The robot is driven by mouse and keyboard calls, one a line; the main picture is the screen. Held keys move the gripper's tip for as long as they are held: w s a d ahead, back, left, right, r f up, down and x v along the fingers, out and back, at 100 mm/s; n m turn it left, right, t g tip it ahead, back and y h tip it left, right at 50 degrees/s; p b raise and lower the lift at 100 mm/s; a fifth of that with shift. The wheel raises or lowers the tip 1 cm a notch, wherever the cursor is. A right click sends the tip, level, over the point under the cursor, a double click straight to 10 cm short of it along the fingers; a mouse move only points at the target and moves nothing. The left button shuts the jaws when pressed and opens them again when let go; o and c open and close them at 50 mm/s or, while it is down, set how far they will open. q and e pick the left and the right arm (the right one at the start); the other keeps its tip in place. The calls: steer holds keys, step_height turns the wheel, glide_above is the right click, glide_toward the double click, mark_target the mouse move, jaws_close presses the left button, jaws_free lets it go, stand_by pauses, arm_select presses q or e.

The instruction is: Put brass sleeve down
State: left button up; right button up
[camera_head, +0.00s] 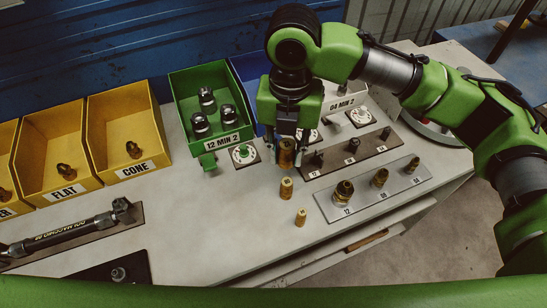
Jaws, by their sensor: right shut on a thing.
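My right gripper (288,136) points down over the bench and is shut on a brass sleeve (286,157). The sleeve is upright between the fingertips, its upper part partly hidden by them. I cannot tell whether its lower end touches the bench top. My left gripper is not in view.
To the right are a dark rack (375,150) with pegs and a grey rack (337,213) with brass fittings. Behind stands a green bin (178,92); yellow bins (96,130) are at left. A torque wrench (70,232) lies front left. Bare bench (220,220) lies between.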

glide_above(274, 170)
step_height(274, 170, down, 6)
steer(key=shift+a+r+p, duration=0.1)
steer(key=shift+p, duration=0.3)
step_height(274, 170, down, 2)
steer(key=shift+f+p, duration=0.1)
steer(key=shift+p, duration=0.4)
steer(key=shift+f, duration=0.4)
steer(key=shift+f, duration=0.15)
steer(key=o, duration=1.1)
steer(key=shift+o, duration=0.2)
step_height(274, 170, up, 12)
steer(key=b, duration=0.2)
steer(key=shift+r, duration=0.2)
